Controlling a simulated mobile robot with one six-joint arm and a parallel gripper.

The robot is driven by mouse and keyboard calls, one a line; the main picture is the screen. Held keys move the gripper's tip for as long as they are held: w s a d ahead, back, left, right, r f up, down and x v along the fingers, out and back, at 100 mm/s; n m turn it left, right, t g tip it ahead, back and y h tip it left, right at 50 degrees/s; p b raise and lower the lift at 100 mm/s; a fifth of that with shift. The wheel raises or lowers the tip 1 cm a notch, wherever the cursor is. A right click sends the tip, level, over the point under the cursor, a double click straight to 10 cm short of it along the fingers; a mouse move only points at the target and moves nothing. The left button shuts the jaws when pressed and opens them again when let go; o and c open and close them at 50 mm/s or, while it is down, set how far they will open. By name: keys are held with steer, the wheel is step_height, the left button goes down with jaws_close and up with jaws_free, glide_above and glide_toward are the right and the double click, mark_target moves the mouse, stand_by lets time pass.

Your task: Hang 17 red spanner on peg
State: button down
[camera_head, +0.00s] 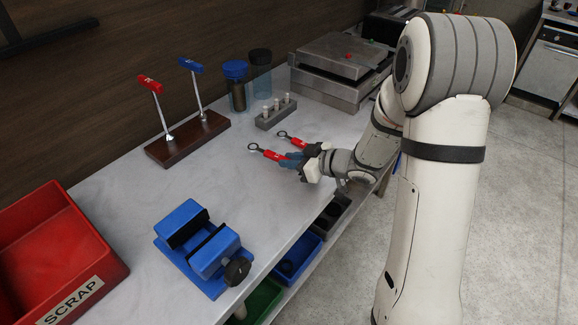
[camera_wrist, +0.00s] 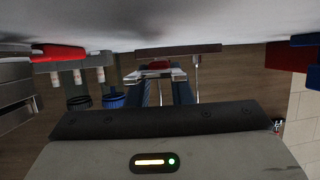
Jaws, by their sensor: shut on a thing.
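Two red-handled spanners with dark ring ends show in the head view. The nearer red spanner (camera_head: 273,155) is between the blue fingers of my gripper (camera_head: 289,159), ring end pointing left towards the rack. The other red spanner (camera_head: 298,142) lies just behind, partly hidden by my gripper; no size number is readable on either. The peg rack has a brown wooden base (camera_head: 188,139), a metal peg with a red top (camera_head: 150,84) and one with a blue top (camera_head: 191,65). Both pegs look empty.
A grey block with several pins (camera_head: 276,113) and two cups, one blue-topped (camera_head: 236,70), stand behind. A blue vise (camera_head: 205,246) and red SCRAP bin (camera_head: 62,235) are at the front left. The worktop between gripper and rack is clear.

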steer(key=shift+f, duration=1.05)
steer(key=shift+f, duration=0.2)
steer(key=c, duration=1.3)
jaws_free()
